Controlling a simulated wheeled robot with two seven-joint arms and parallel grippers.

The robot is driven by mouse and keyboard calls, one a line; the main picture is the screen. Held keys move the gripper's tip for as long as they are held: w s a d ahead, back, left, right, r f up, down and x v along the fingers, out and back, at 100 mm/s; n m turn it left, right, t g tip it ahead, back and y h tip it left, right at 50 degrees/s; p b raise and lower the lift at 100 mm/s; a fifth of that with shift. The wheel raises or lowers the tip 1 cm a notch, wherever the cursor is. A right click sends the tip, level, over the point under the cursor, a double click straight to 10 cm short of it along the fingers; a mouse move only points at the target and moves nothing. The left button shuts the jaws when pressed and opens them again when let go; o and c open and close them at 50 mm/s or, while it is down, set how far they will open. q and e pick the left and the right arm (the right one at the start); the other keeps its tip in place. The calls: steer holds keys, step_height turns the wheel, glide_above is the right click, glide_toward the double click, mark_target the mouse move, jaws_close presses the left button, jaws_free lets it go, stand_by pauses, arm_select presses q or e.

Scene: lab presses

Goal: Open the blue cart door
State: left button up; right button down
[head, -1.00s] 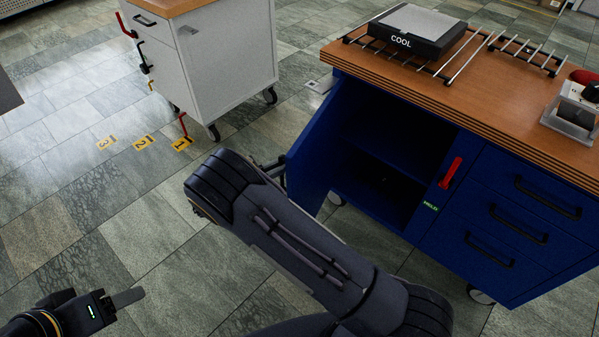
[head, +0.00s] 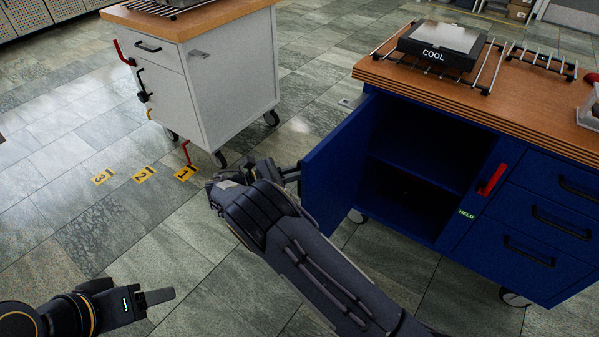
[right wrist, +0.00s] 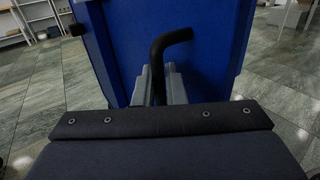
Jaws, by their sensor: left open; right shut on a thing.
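The blue cart (head: 400,215) stands at the right in the head view, with a dark open compartment. Its blue door (head: 335,168) is swung well out to the left. In the right wrist view the door (right wrist: 215,45) fills the upper middle, with a black bent handle (right wrist: 172,42) on it. My right gripper (right wrist: 160,88) is shut on this handle, its two grey fingers on either side; in the head view my right arm hides most of the handle. My left gripper (head: 160,296) is open and empty at the lower left, away from the cart.
A white cart (head: 230,75) with a wooden top stands at the left, close to the door's side. A black COOL device (head: 440,45) sits on the blue cart's wooden top. A red latch (head: 491,180) is beside the compartment. Yellow floor markers (head: 145,174) lie on clear floor at left.

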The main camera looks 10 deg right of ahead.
steer(key=shift+w+d, duration=0.1)
steer(key=shift+d, duration=0.05)
steer(key=c, duration=1.6)
jaws_free()
steer(key=shift+d, duration=0.1)
steer(key=v, duration=0.8)
